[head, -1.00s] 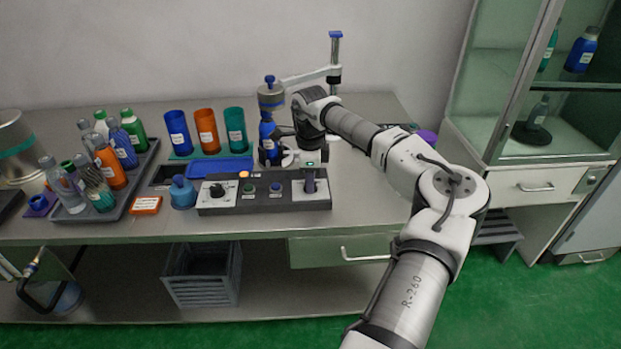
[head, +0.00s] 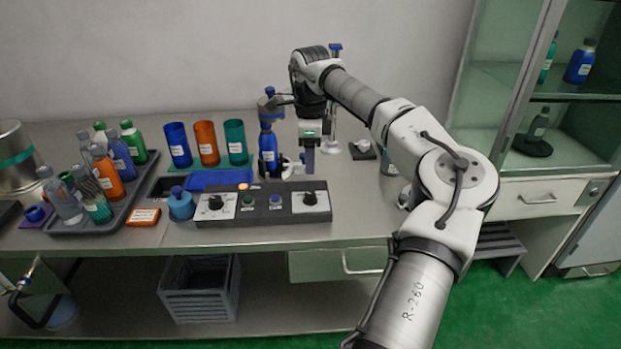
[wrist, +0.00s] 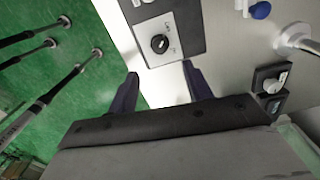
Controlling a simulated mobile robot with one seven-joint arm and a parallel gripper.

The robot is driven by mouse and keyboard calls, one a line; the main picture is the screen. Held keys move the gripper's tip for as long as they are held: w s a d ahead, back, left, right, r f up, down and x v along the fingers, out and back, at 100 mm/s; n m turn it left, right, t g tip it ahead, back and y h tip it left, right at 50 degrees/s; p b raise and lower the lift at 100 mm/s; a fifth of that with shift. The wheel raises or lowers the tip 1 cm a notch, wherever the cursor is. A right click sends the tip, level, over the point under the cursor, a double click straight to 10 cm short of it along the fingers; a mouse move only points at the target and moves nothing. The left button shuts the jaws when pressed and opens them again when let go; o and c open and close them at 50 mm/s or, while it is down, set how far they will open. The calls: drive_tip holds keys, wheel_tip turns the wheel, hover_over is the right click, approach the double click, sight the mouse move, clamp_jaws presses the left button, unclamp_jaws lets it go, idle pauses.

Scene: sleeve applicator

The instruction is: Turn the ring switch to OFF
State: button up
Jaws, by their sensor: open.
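A dark control panel (head: 263,213) lies at the table's front with a black rotary knob on a white plate at each end, the left knob (head: 216,202) and the right knob (head: 310,198). Their labels are too small to read, so I cannot tell which is the ring switch. My gripper (head: 309,172) is open and empty, pointing down above and behind the right knob, apart from it. In the wrist view, a knob (wrist: 160,44) with a pale pointer mark lies beyond the open fingers (wrist: 160,84); it appears to be the right one.
A blue bottle (head: 268,147) stands at the applicator just left of my gripper. Blue, orange and teal cups (head: 206,143) stand behind. A tray of bottles (head: 120,195) is at left.

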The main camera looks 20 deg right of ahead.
drive_tip(key=shift+r, duration=1.7)
